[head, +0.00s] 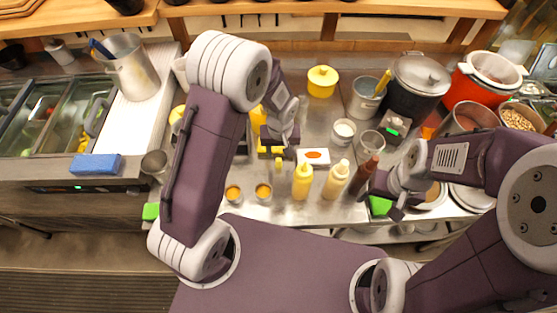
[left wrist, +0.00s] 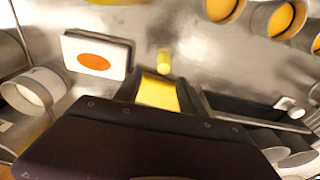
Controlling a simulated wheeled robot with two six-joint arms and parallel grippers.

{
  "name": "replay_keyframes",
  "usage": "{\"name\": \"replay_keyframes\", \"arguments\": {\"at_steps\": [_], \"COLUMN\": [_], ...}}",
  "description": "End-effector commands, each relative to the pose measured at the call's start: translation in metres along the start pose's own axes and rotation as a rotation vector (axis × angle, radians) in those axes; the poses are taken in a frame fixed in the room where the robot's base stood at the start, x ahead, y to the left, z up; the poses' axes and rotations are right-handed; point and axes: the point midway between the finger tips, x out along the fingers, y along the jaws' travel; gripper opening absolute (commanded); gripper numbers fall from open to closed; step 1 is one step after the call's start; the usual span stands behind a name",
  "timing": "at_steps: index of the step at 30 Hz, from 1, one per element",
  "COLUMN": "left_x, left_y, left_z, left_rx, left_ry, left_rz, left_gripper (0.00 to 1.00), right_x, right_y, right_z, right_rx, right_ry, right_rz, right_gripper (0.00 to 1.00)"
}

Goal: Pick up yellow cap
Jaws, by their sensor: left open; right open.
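A small upright yellow cylinder, which looks like the yellow cap (head: 278,163), stands on the steel counter just in front of my left gripper (head: 276,143). In the left wrist view the cap (left wrist: 164,62) is just past the fingertips, not between them. A larger flat yellow piece (left wrist: 157,93) shows between the two open fingers in that view; I cannot tell whether they touch it. My left gripper is open. My right gripper (head: 388,201) is open, over the right side of the counter near a green block (head: 380,206).
A white card with an orange oval (head: 313,157) lies right of the cap. A yellow bottle (head: 302,181), a cream bottle (head: 336,180) and a dark red bottle (head: 363,177) stand at the front right. Two orange-filled cups (head: 263,191) (head: 233,193) stand at the front left.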

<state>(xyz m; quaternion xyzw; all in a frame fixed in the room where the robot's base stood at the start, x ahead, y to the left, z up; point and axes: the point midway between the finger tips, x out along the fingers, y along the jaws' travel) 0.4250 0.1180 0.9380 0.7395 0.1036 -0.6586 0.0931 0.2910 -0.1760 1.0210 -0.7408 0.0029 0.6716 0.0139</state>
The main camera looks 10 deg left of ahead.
Motion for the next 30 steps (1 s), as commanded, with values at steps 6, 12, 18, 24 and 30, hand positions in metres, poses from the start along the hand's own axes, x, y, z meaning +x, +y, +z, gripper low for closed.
{"name": "replay_keyframes", "arguments": {"at_steps": [6,12,18,24,30], "left_x": [0.034,0.051,0.051,0.051,0.051], "left_y": [-0.005,-0.005,-0.005,-0.005,-0.005], "left_z": [0.009,0.008,0.007,0.007,0.007], "left_rx": [0.001,0.000,0.000,0.000,0.000], "left_ry": [-0.005,-0.002,-0.001,-0.001,-0.001], "left_rz": [-0.002,0.000,0.000,0.000,0.000], "left_gripper": [0.48,0.48,0.37,0.05,0.05], "right_x": [-0.005,-0.004,-0.004,-0.004,-0.004], "right_y": [0.000,0.000,0.000,0.000,0.000], "right_z": [0.000,0.000,0.000,0.000,0.000], "right_rx": [0.000,0.000,0.000,0.000,0.000], "right_ry": [0.000,0.000,0.000,0.000,0.000], "right_rz": [0.000,0.000,0.000,0.000,0.000], "right_gripper": [0.73,0.73,0.73,0.73,0.73]}}
